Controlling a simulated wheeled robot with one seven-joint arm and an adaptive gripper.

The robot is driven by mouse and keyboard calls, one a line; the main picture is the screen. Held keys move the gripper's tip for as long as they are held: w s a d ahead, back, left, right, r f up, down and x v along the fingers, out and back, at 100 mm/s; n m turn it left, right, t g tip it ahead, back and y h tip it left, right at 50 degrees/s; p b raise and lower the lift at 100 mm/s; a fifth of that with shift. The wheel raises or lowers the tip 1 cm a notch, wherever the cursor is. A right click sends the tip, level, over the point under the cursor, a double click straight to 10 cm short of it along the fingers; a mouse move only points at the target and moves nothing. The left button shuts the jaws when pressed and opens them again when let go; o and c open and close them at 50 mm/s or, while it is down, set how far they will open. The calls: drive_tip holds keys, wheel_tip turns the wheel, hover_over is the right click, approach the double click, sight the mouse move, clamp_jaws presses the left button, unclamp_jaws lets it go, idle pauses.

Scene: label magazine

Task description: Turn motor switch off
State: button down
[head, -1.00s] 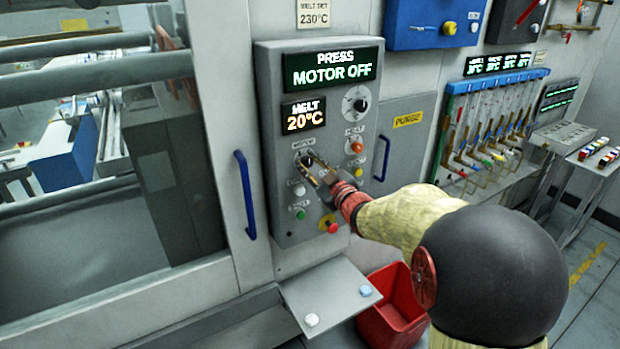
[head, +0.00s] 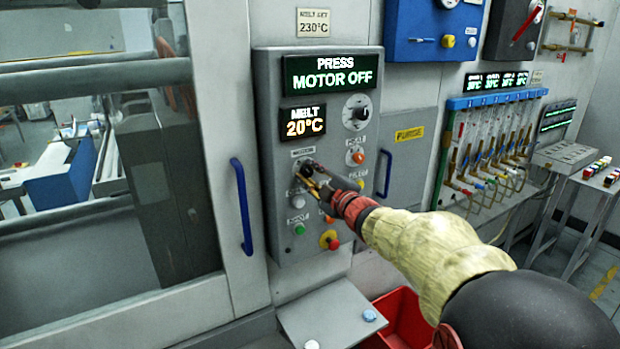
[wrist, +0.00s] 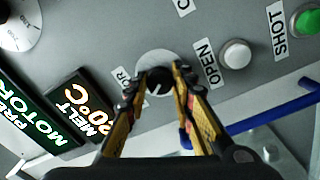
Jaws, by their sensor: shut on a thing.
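The motor switch (wrist: 159,80) is a dark rotary knob on a pale round plate, with a white pointer line. In the head view the knob (head: 309,171) is partly hidden by my gripper (head: 314,174). My gripper (wrist: 158,83) has one finger on each side of the knob in the wrist view and is shut on it. The press display (head: 332,72) reads "PRESS MOTOR OFF".
The grey control panel (head: 274,130) also carries a melt display (head: 303,121) reading 20°C, a white button (head: 298,202), a green button (head: 299,230) and a red button (head: 334,243). Blue handles (head: 243,205) flank it. A red bin (head: 405,312) stands below.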

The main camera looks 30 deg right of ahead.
idle(0.3)
drive_tip(key=c, duration=1.6)
unclamp_jaws()
drive_tip(key=shift+o, duration=0.5)
drive_tip(key=s, duration=1.2)
drive_tip(key=shift+f, duration=0.15)
drive_tip(key=shift+d, duration=0.1)
